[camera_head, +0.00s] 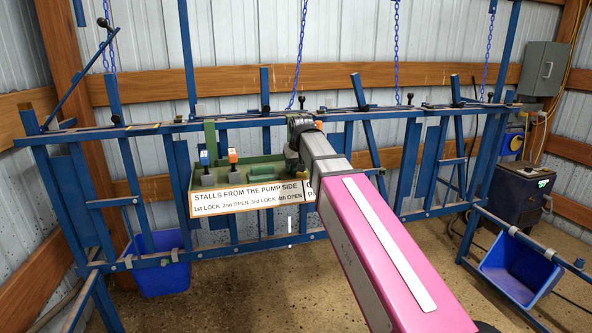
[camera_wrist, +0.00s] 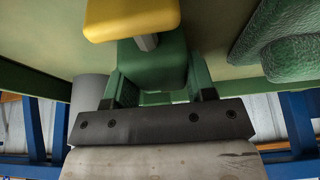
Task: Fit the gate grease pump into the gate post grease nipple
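In the head view my gripper (camera_head: 298,140) is at the right end of a green tray (camera_head: 183,168) on the blue gate frame, partly hidden by my arm. In the wrist view a green block with a yellow top (camera_wrist: 132,18) and short grey stem stands between my two fingers (camera_wrist: 158,92). The fingers are parted and flank the block closely; whether they press on it is unclear. It may be the grease pump. In the tray stand a blue-topped piece (camera_head: 204,158) and an orange-topped piece (camera_head: 233,157). I cannot pick out the grease nipple for certain.
A sign (camera_head: 240,197) about locked and open stalls hangs on the tray's front. Green textured items (camera_wrist: 290,45) lie right of the block. Blue bins stand left (camera_head: 160,275) and right (camera_head: 518,268). Blue chains (camera_head: 299,50) hang above. Floor in front is clear.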

